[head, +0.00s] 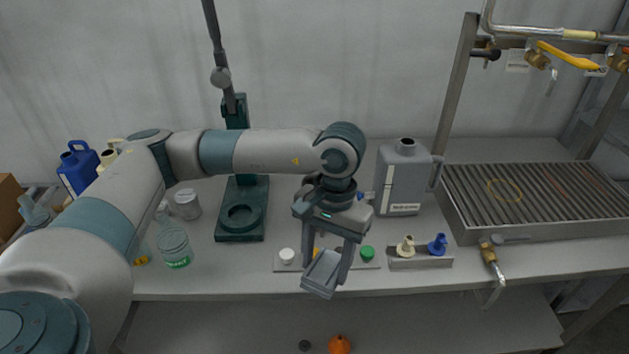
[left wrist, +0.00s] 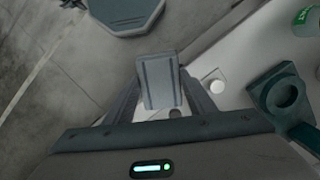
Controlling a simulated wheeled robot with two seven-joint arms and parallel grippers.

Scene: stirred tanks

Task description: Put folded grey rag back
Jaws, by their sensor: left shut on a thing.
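The folded grey rag (head: 320,275) is a small flat grey block between the fingers of my left gripper (head: 329,263). The gripper is shut on it and points down over the front part of the bench (head: 210,282). The rag hangs tilted at the bench's front edge, and I see no surface touching it. In the left wrist view, the rag (left wrist: 160,82) sits between the two fingers (left wrist: 160,90), with floor and the bench edge beyond. My right gripper is not in view.
A low tray (head: 288,267) with caps lies behind the rag. To its right are a funnel holder (head: 420,262), a grey jug (head: 402,182) and a slatted basin (head: 535,235). A green stand (head: 240,230), clear bottle (head: 174,246) and metal can (head: 187,204) stand left.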

